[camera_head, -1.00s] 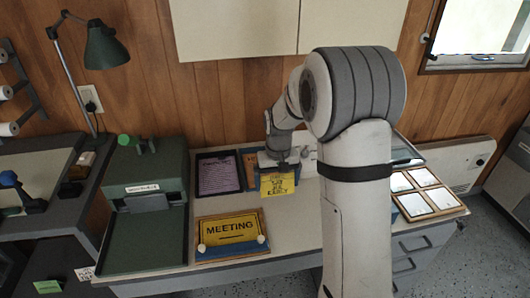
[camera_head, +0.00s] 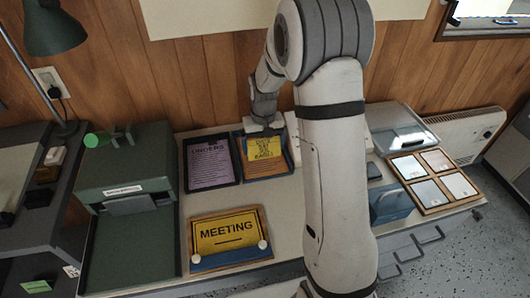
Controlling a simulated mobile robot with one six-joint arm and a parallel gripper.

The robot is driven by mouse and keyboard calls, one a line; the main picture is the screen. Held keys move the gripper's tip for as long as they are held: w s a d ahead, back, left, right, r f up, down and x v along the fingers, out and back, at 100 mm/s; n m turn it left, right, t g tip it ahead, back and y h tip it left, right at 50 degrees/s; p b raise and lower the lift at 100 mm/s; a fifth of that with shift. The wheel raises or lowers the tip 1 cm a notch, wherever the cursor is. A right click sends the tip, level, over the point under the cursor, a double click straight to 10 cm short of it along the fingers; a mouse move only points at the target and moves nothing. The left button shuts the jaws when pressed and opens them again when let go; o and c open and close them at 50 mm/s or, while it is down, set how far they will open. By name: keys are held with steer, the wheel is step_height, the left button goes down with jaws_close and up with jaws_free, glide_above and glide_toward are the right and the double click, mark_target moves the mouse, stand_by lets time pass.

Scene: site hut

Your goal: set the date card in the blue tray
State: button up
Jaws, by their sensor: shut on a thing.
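My gripper (camera_head: 265,126) is at the back of the desk, shut on the top edge of a yellow card (camera_head: 265,147) with dark lettering too small to read surely. The card hangs over a dark-blue-edged tray (camera_head: 292,170) with an orange-brown sheet in it. I cannot tell whether the card touches the tray. A second yellow card reading MEETING (camera_head: 228,229) lies in a wooden-edged holder at the front. My arm hides part of the desk to the right.
A dark tray with a purple sheet (camera_head: 209,162) stands left of the card. A green machine (camera_head: 130,185) is at the left. A blue box (camera_head: 390,204), a clear-lidded bin (camera_head: 398,130) and a framed set of pale tiles (camera_head: 432,176) are at the right.

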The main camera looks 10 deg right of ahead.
mark_target(264, 154)
step_height(264, 154, down, 4)
steer(key=shift+f, duration=0.25)
steer(key=o, duration=0.6)
steer(key=shift+r, duration=0.15)
step_height(264, 154, up, 7)
steer(key=shift+f, duration=0.1)
steer(key=s+r+t, duration=0.1)
steer(key=s+r, duration=0.5)
steer(key=s, duration=0.6)
steer(key=s+r+t, duration=0.1)
steer(key=s+r, duration=0.5)
steer(key=s, duration=0.7)
steer(key=shift+d+r, duration=0.2)
steer(key=shift+d, duration=0.15)
